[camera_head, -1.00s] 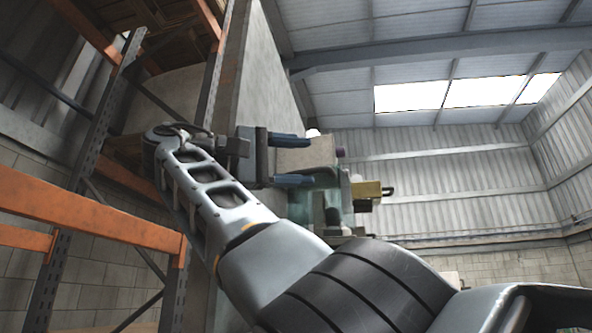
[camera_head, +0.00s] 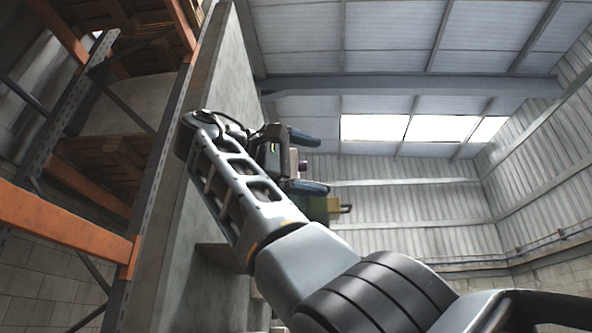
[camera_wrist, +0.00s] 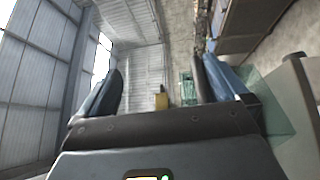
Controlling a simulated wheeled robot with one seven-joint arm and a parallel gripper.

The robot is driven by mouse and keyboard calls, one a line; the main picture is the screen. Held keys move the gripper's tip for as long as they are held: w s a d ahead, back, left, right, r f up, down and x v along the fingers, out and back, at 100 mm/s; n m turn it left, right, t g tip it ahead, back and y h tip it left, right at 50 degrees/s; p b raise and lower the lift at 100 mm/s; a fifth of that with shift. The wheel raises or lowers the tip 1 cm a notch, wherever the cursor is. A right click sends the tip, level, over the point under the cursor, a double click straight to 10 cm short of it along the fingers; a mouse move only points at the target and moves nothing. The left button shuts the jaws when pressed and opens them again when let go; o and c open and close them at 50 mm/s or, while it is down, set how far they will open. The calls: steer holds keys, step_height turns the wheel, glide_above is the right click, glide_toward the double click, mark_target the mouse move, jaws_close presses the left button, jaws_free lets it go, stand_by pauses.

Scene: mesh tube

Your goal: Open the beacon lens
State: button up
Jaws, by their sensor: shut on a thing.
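My gripper (camera_head: 308,162) is in the middle of the head view, with its two blue-grey fingers well apart. In the wrist view my gripper (camera_wrist: 158,85) has a finger at either side. I cannot make out what is held between them. A clear teal pane (camera_wrist: 268,97) shows behind and beside the right finger; I cannot tell whether it is the beacon lens or whether they touch. A small green piece (camera_wrist: 188,88) lies beyond the fingertips. My arm hides much of this area.
A tall concrete wall (camera_head: 222,75) runs behind my arm. An orange-beamed rack (camera_head: 70,228) stands at the left. The hall to the right looks open.

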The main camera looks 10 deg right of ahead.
steer(key=shift+s+d+r, duration=0.1)
steer(key=shift+s+r, duration=0.5)
steer(key=shift+r, duration=0.05)
steer(key=shift+s+a+f+b, duration=0.15)
steer(key=shift+s+a+b, duration=0.25)
steer(key=shift+s+b, duration=0.2)
steer(key=shift+s+a+f+b, duration=0.1)
steer(key=shift+s+a+b, duration=0.35)
steer(key=shift+s, duration=0.4)
steer(key=c, duration=0.7)
steer(key=shift+s+a+f+b, duration=0.25)
steer(key=shift+s+a+b, duration=0.2)
steer(key=shift+s, duration=0.05)
steer(key=shift+s+a+f+b, duration=0.2)
steer(key=shift+s+a+b, duration=0.2)
steer(key=shift+s, duration=0.05)
steer(key=shift+s+a+f+b, duration=0.15)
steer(key=shift+s+a+b, duration=0.4)
steer(key=shift+s+a, duration=0.4)
steer(key=shift+s+d, duration=0.1)
steer(key=shift+c, duration=0.4)
